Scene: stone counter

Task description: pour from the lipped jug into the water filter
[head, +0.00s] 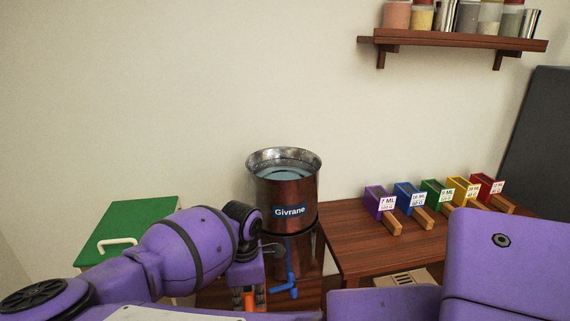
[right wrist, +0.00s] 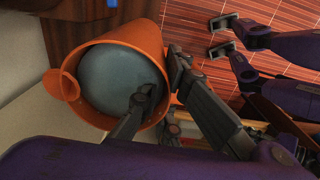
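The water filter (head: 286,200) is a round metal vessel labelled "Givrane", with an open top and a blue tap (head: 291,283) low on its front. A pale blue-grey surface shows inside its rim. The orange lipped jug (right wrist: 66,86) fills the middle left of the right wrist view, its lip towards the left, with blue-grey liquid inside. My right gripper (right wrist: 163,78) is closed across the jug's wall, one finger over the opening and one outside. My left gripper (right wrist: 222,36) is spread and empty in the right wrist view. A small orange patch shows below the left arm in the head view.
A wooden table (head: 350,240) right of the filter carries a row of coloured boxes (head: 410,198) with wooden handles. A green-topped box (head: 130,218) stands at the left. A shelf (head: 460,40) with jars hangs at upper right. The space above the filter is clear.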

